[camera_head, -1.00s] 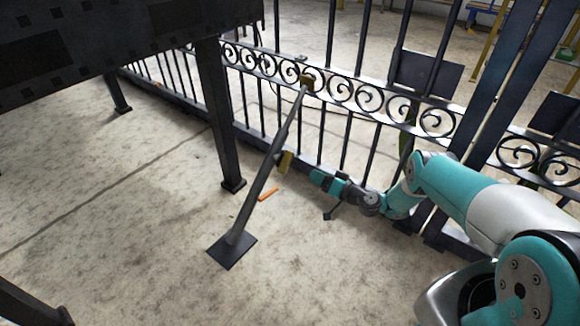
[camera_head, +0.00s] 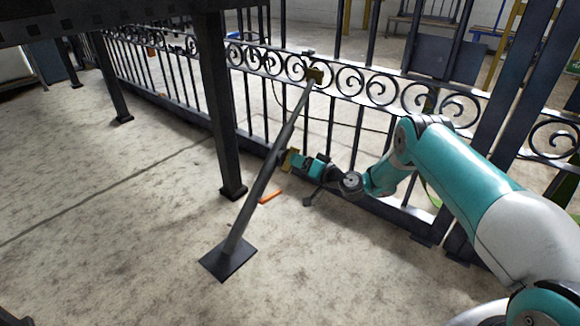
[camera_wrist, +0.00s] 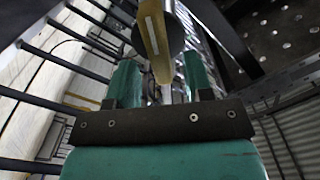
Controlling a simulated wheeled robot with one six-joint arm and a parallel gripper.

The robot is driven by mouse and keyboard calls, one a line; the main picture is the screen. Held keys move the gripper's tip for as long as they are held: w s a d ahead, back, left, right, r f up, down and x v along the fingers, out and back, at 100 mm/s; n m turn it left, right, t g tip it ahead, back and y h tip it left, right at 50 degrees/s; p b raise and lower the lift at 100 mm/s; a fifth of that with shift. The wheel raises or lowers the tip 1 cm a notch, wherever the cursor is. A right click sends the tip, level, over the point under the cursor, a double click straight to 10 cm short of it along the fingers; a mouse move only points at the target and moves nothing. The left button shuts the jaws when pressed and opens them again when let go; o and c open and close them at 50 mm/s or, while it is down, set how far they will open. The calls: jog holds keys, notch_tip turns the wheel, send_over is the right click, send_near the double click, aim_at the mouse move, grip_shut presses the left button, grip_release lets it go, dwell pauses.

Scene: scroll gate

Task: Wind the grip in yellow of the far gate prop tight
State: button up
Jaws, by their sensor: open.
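The gate prop (camera_head: 262,180) is a dark slanted pole.
The black scroll gate (camera_head: 395,92) stands right behind my arm. A dark table-like frame with a thick leg (camera_head: 217,100) stands left of the prop. An orange stick (camera_head: 271,196) lies on the floor under my gripper. Open concrete floor lies left and in front.

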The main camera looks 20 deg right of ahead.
jog(key=b+x, duration=0.1)
jog(key=x, duration=0.2)
jog(key=shift+w+a+f, duration=0.15)
jog(key=shift+w+a, duration=0.05)
jog(key=shift+w, duration=0.05)
jog(key=shift+w+a, duration=0.15)
jog(key=shift+w, duration=0.15)
grip_shut()
